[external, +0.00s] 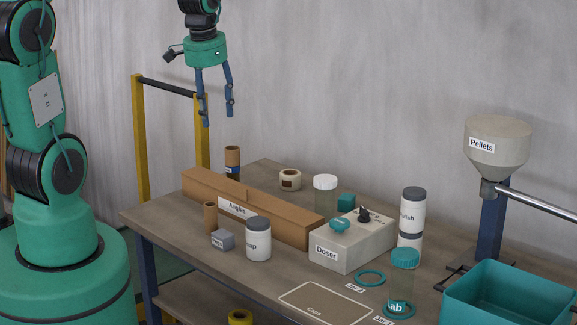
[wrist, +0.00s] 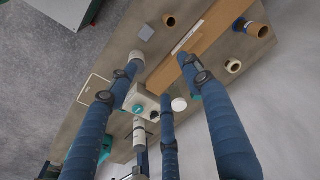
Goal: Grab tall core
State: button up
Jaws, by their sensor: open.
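A brown cardboard core (external: 232,157) with a dark blue band stands upright behind the long Angles box; in the wrist view it is at the upper right (wrist: 261,31). A second brown core (external: 210,218) stands in front of the box, beside a small grey block; it also shows at the top of the wrist view (wrist: 169,21). The box hides the foot of the rear core, so I cannot compare their full heights. My gripper (external: 217,108) is open and empty, fingers pointing down, high above the table's back left part and apart from both cores.
The Angles box (external: 216,202) runs between the cores. A tape roll (external: 290,180), a white-lidded jar (external: 325,196) and the Doser box (external: 352,245) stand to the right. A grey-lidded jar (external: 258,238) stands near the front core. A yellow-posted rail (external: 141,140) stands behind the table.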

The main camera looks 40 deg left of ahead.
jog(key=g, duration=0.2)
send_over(211, 215)
jog(key=a, duration=0.2)
notch_tip(211, 215, down, 18)
jog(key=shift+w+d+r+m+b, duration=0.1)
jog(key=shift+w+d+m+b, duration=0.15)
jog(key=shift+w, duration=0.2)
jog(key=shift+f+b, duration=0.9)
jog(key=shift+f, duration=3.4)
jog(key=shift+w+f+b, duration=0.1)
jog(key=shift+f+b, duration=0.7)
jog(key=shift+f, duration=1.8)
jog(key=shift+c, duration=0.5)
jog(key=c, duration=0.9)
